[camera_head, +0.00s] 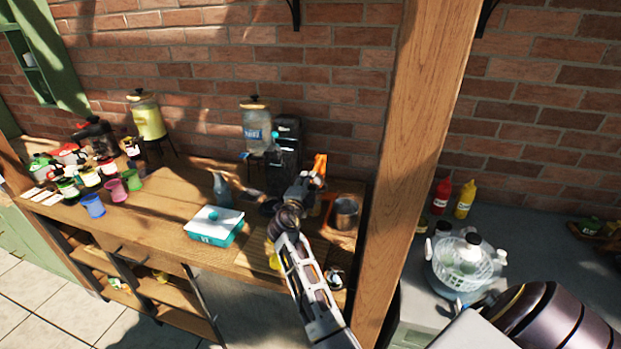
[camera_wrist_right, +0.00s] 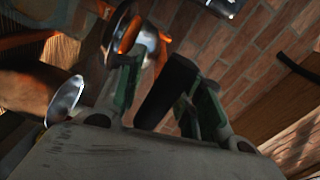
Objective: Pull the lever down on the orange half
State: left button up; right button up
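My right gripper (camera_head: 307,182) is at the upright juicer on the right part of the wooden table, and its arm hides much of the juicer. In the right wrist view the two green-padded fingers of this gripper (camera_wrist_right: 162,95) stand apart. A black lever handle (camera_wrist_right: 168,88) lies between them, with some space visible beside it. An orange part (camera_head: 320,165) shows just behind the gripper. In the wrist view, orange (camera_wrist_right: 130,36) shows at a shiny metal cup beyond the left finger; whether it is the orange half is unclear. My left gripper is out of view.
A metal pot (camera_head: 345,213) stands right of the gripper, close to a wooden post (camera_head: 412,150). A teal-and-white box (camera_head: 214,226) and a grey bottle (camera_head: 222,190) stand to the left. A glass dispenser (camera_head: 256,128) is behind. The table between cups and box is clear.

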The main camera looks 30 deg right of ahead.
jog(key=shift+w+d, duration=0.1)
dwell(0.3)
jog(key=shift+c, duration=0.9)
grip_shut()
